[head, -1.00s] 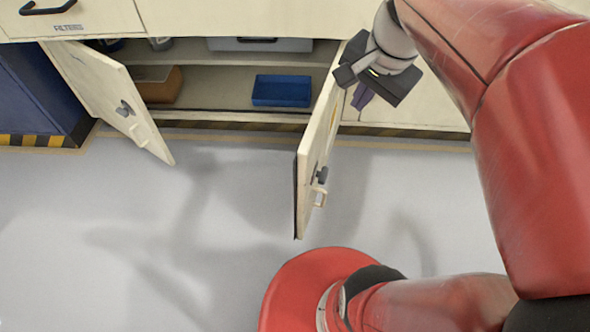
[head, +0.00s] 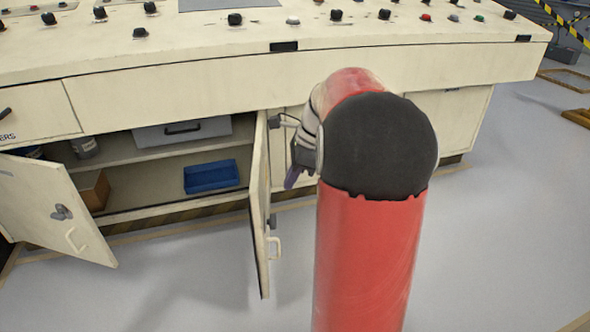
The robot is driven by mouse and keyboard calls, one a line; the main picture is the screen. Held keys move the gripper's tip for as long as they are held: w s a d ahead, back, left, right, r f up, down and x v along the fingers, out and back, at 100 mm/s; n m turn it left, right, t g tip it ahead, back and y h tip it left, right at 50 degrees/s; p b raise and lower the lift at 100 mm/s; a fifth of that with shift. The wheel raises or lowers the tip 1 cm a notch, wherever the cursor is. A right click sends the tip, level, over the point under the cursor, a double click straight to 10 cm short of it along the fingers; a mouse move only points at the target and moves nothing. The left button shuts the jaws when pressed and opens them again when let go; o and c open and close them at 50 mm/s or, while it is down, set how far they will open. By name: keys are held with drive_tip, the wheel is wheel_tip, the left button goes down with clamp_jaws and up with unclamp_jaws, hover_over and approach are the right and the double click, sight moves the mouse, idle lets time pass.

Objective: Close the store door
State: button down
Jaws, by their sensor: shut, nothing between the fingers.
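The cream cabinet has two doors standing open. The left door (head: 50,207) swings out to the left, with a dark latch and a pale handle. The right door (head: 260,205) stands out from the cabinet front, seen nearly edge-on, with a pale handle on its right-hand face. Which one is the store door, I cannot tell. My gripper (head: 292,178) is just right of the right door, on its outer-face side, shut and empty. My red arm partly hides it, and I cannot tell whether it touches the door.
Inside the cabinet are a blue tray (head: 211,176), a grey case (head: 183,132) with a dark handle and a brown box (head: 92,190). The control desk top (head: 390,35) with knobs overhangs the doors. Grey floor (head: 190,285) in front of the open cabinet is clear.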

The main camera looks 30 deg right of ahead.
drive_tip(key=w+a+f, duration=0.2)
drive_tip(key=a+f, duration=0.1)
drive_tip(key=a, duration=0.1)
drive_tip(key=shift+w+a+b, duration=0.3)
drive_tip(key=shift+b, duration=0.1)
drive_tip(key=shift+r, duration=0.1)
